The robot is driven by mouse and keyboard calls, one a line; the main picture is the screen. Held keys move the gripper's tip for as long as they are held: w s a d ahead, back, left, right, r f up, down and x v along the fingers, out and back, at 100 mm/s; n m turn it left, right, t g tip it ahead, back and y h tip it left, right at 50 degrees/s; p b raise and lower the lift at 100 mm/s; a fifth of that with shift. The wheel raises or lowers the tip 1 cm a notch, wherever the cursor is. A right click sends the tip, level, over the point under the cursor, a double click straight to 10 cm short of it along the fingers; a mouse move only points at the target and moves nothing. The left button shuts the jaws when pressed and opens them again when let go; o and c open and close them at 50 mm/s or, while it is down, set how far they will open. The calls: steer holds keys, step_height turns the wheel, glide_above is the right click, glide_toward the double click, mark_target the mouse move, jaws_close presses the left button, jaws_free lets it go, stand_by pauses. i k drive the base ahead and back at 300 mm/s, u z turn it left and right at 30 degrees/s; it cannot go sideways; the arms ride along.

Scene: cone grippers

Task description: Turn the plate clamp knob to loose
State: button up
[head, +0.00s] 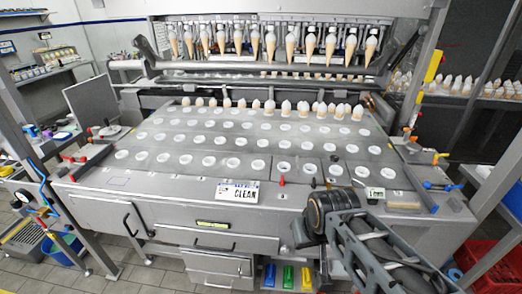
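The grey plate (225,172) with rows of white-ringed holes lies on the machine's top. I cannot tell for sure which small fitting is the plate clamp knob. A red knob (282,181) stands at the plate's front edge, left of my arm. A small dark knob-like part (334,158) stands on the plate behind my arm. My arm reaches in from the lower right, its dark round joint (330,211) in front of the machine's front edge. My gripper's fingers are hidden or too small to make out beyond that joint, so contact with a knob cannot be judged.
Filled cones (270,106) stand along the plate's back row, under a row of hanging cones (255,42). A CLEAN sign (238,191) sits at the front edge. Blue handles (440,186) and orange knobs (440,155) stick out at the right. A red crate (490,265) stands lower right.

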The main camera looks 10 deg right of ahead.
mark_target(334, 158)
steer(key=u, duration=0.85)
steer(key=i, duration=0.2)
steer(key=z, duration=1.35)
steer(key=i, duration=0.5)
